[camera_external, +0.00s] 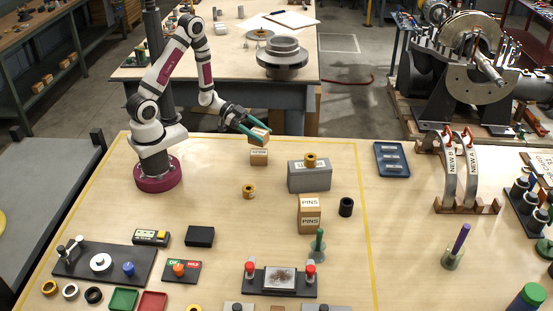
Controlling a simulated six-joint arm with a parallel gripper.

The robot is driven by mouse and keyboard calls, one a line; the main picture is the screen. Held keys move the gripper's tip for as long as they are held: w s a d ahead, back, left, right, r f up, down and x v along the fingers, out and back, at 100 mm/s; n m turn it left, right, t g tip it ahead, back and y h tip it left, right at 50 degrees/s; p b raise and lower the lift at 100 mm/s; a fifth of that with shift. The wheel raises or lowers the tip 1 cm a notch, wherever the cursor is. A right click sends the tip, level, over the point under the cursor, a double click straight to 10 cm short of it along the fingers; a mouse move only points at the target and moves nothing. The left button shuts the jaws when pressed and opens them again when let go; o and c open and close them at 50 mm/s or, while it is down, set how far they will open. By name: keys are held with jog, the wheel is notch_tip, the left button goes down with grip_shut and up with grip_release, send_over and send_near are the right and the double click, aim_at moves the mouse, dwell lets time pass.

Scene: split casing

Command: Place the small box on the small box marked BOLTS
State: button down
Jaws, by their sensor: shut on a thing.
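My gripper (256,132) has green fingers and is shut on a small tan cardboard box (259,137). The held box is slightly tilted. It appears just above another small tan box (259,158) on the table; I cannot tell whether the two touch. The lower box has a white label, too small to read surely, so I cannot confirm that it says BOLTS. Farther right stands a tan box marked PINS (311,203), with another labelled box face (310,224) directly below it.
A grey block (309,178) with a brass ring (310,160) on top stands to the right. A loose brass ring (249,191) and a black cylinder (346,207) are nearby. A dark blue tray (392,160) lies farther right. Table left of the brass ring is clear.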

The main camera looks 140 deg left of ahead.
notch_tip(320, 180, down, 4)
jog(key=shift+f, duration=0.1)
jog(key=shift+f, duration=0.1)
jog(key=shift+c, duration=0.6)
grip_release()
jog(key=shift+s+r, duration=0.15)
jog(key=shift+r, duration=0.05)
jog(key=v, duration=1.1)
jog(key=shift+s+d, duration=0.2)
jog(key=shift+d, duration=0.05)
jog(key=shift+r, duration=0.1)
